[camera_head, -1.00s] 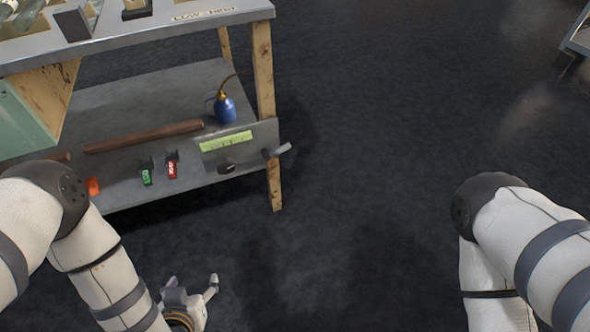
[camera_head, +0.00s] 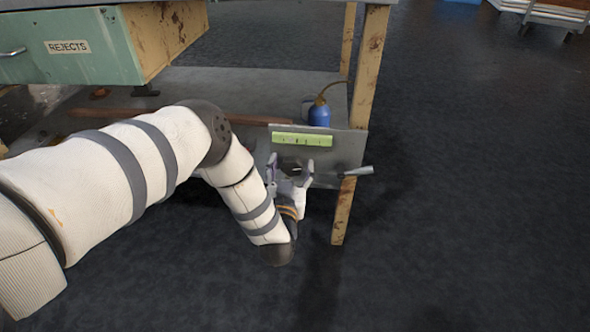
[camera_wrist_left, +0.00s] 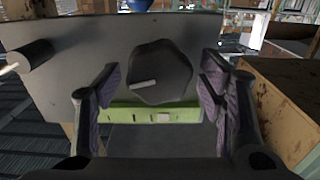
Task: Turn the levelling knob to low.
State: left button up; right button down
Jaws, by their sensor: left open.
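The levelling knob is a dark, lobed knob (camera_wrist_left: 160,66) with a pale pointer bar, on a grey panel (camera_head: 345,148) at the bench's lower shelf. In the left wrist view the panel (camera_wrist_left: 75,45) carries a green scale strip (camera_wrist_left: 120,115) beside the knob; its lettering is unreadable. My left gripper (camera_head: 290,165) is open in front of the panel. In the left wrist view its fingers (camera_wrist_left: 158,82) stand either side of the knob, with gaps showing. In the head view the fingers mostly hide the knob. My right gripper is out of view.
A grey-handled lever (camera_head: 357,172) sticks out beside the knob, at the panel's right end. A blue oil can (camera_head: 319,114) and a brown rod (camera_head: 245,118) are on the shelf behind. A rusty bench leg (camera_head: 369,65) stands at the right.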

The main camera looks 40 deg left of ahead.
pick_arm(q)
jog(key=shift+w+a, duration=0.15)
jog(key=shift+w, duration=0.2)
jog(key=shift+c, duration=0.3)
jog(key=c, duration=1.1)
